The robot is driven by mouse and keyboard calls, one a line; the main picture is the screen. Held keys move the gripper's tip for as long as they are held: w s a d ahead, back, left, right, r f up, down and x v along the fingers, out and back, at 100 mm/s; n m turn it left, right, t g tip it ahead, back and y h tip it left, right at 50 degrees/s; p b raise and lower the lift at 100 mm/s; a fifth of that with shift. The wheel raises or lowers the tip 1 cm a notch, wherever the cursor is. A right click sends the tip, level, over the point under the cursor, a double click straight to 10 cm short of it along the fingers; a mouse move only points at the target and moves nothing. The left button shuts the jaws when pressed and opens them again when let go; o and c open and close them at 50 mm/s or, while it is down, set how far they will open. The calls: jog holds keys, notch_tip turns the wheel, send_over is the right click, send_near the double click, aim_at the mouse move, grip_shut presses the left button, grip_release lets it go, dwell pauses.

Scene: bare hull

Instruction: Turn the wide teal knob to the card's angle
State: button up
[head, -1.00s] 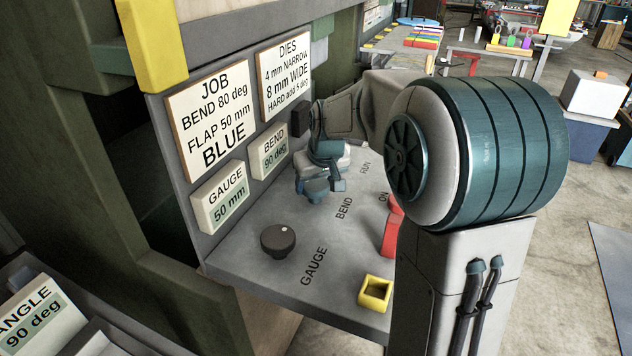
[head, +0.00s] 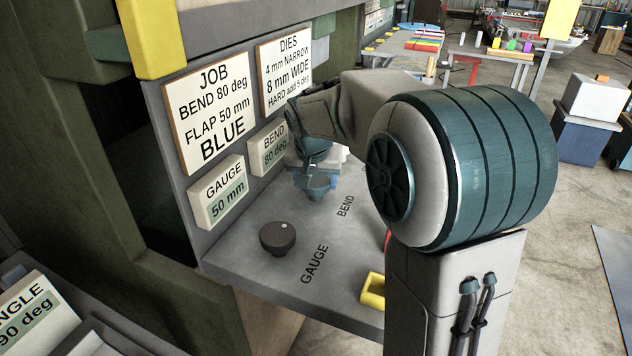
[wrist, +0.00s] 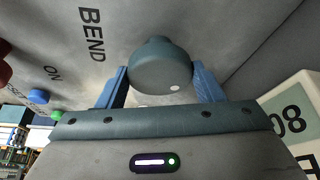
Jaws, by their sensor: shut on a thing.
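The wide teal knob (wrist: 160,68) stands on the grey panel beside the word BEND, with a pale dot on its top face. My gripper (wrist: 160,90) is shut on it, one blue finger on each side. In the head view my gripper (head: 318,182) is low over the panel and mostly hides the knob. The job card (head: 212,115) reads BEND 80 deg, FLAP 50 mm, BLUE. The dies card (head: 286,70) lists 4 mm narrow, 8 mm wide, and hard add 5 deg. The BEND display (head: 269,147) reads 80 deg.
A dark GAUGE knob (head: 278,238) stands at the panel's front left, below the GAUGE display (head: 217,191) reading 50 mm. A yellow square holder (head: 372,291) sits at the front edge. My arm hides the panel's right side.

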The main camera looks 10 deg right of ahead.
dwell(0.4)
jog(key=o, duration=1)
jog(key=shift+c, duration=0.2)
jog(key=v, duration=1.4)
jog(key=shift+w, duration=0.15)
